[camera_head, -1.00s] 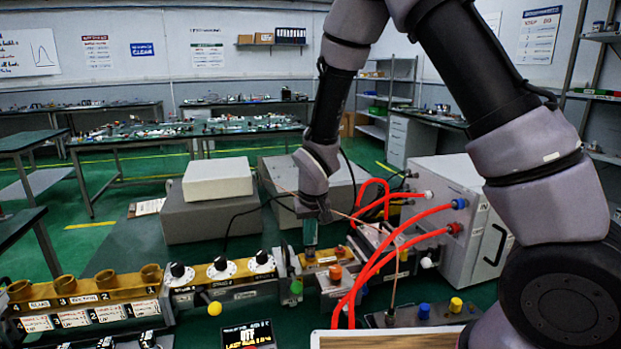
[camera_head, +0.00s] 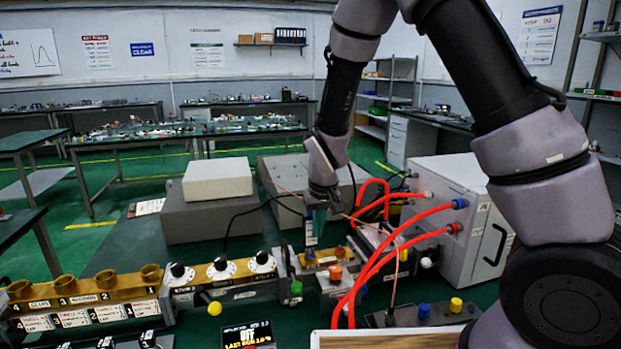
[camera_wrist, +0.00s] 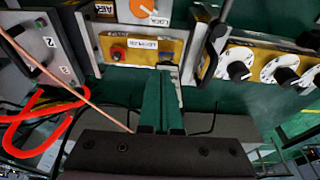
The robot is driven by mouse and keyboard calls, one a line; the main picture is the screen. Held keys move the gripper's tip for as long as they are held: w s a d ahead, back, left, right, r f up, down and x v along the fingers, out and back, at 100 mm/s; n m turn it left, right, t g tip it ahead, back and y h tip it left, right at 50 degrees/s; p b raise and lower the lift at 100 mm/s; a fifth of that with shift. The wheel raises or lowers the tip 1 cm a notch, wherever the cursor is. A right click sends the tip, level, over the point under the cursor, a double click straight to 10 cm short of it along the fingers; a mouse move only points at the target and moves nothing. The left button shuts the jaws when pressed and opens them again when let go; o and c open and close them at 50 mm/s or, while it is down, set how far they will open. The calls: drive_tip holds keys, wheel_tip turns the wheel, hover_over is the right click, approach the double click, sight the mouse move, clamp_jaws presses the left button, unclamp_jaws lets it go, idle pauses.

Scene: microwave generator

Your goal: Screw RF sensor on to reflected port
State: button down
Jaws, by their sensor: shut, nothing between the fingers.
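My gripper (camera_head: 316,222) is shut and empty above the brass waveguide line. Its teal fingers (camera_wrist: 163,95) point at a small upright grey-and-white piece (camera_head: 310,238) on the line. This piece, possibly the RF sensor, also shows at the fingertips in the wrist view (camera_wrist: 171,70); whether they touch is unclear. The brass section (camera_head: 325,259) beneath it carries a red fitting, seen left of the fingers in the wrist view (camera_wrist: 117,53). Its labels are too small to read surely, so I cannot tell which port is the reflected one.
Red hoses (camera_head: 388,252) loop right of the gripper to a white cabinet (camera_head: 470,220). A thin copper cable (camera_wrist: 62,78) crosses the wrist view on the left. A dial panel (camera_head: 222,270) stands left of the gripper. Grey boxes (camera_head: 210,212) lie behind.

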sight(310, 251)
drive_tip(key=shift+s+d+x, duration=0.1)
drive_tip(key=shift+s+x, duration=0.1)
drive_tip(key=shift+x, duration=0.8)
drive_tip(key=shift+s+d+x, duration=0.1)
drive_tip(key=shift+s+x, duration=0.15)
drive_tip(key=shift+x, duration=0.75)
drive_tip(key=shift+s+x, duration=0.2)
drive_tip(key=shift+x, duration=0.75)
drive_tip(key=shift+f, duration=0.2)
drive_tip(key=shift+w+a, duration=0.2)
drive_tip(key=shift+w, duration=0.05)
drive_tip(key=shift+s+a, duration=0.2)
drive_tip(key=shift+a, duration=0.55)
drive_tip(key=shift+a+r, duration=0.1)
drive_tip(key=shift+a, duration=0.15)
drive_tip(key=shift+s, duration=0.1)
